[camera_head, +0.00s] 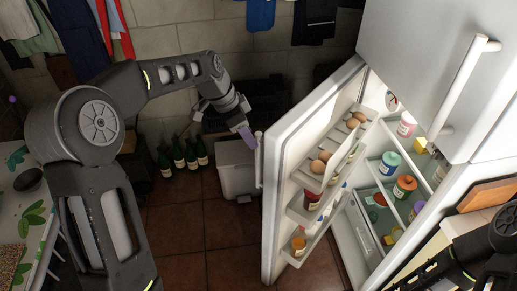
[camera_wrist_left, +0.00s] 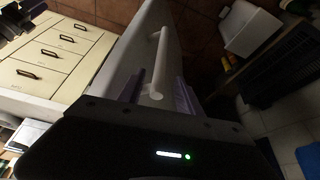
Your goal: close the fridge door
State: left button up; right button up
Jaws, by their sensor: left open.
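The white fridge door (camera_head: 283,190) stands wide open, its shelved inner side facing right in the head view. Its white bar handle (camera_head: 259,160) is on the outer face, and it also shows in the left wrist view (camera_wrist_left: 159,62). My left gripper (camera_head: 247,138) is open beside the upper end of the handle. In the left wrist view, its purple fingers (camera_wrist_left: 158,95) appear on either side of the handle's near end; I cannot tell whether they touch it. The fridge body (camera_head: 430,55) is at right. Part of my right arm shows at lower right, without its fingers.
Door shelves hold eggs (camera_head: 318,166) and jars (camera_head: 312,200); more jars (camera_head: 405,186) stand inside the fridge. Dark bottles (camera_head: 185,157) and a pale bin (camera_head: 236,168) stand behind the door. A leaf-patterned table (camera_head: 35,215) is at left. Tiled floor (camera_head: 220,235) is clear left of the door.

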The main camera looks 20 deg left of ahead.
aim_at(258, 150)
pick_arm(q)
jog(key=shift+p+x, duration=0.9)
jog(key=shift+x, duration=3.05)
jog(key=shift+c, duration=0.2)
grip_shut()
